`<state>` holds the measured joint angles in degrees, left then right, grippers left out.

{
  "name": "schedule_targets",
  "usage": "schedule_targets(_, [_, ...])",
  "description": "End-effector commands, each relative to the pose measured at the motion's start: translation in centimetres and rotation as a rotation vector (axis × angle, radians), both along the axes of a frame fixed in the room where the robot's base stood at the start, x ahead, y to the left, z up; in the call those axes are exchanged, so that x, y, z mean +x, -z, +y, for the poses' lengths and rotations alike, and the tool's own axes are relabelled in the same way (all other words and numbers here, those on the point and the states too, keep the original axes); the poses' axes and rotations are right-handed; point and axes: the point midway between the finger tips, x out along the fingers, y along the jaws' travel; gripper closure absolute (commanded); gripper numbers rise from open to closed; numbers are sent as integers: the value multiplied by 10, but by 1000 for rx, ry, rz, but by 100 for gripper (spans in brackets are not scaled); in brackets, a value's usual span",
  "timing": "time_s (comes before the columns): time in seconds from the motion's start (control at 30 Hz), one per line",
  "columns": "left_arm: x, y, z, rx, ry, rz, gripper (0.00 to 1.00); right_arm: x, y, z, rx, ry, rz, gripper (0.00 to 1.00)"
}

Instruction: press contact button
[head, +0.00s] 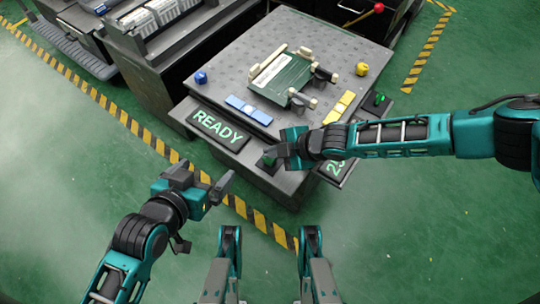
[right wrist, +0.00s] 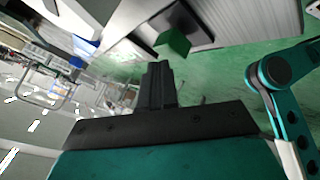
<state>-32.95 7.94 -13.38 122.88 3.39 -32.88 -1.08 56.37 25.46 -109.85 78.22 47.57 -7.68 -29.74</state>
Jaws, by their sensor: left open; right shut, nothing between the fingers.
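My left gripper (head: 207,170) is open and empty, over the floor left of the bench front.
The READY display (head: 218,125) and a partly hidden number display (head: 335,170) flank the block. The bench top (head: 225,75) holds a green fixture (head: 282,80) with levers, blue and yellow parts. A green-lit switch (head: 380,98) sits at right. Floor in front is clear.

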Motion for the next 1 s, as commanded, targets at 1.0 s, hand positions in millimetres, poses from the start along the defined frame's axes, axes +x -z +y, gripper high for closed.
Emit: schedule_targets(1.0, [1,4,1,1,-1,-3,0,0,9,0,1,-1,0,100])
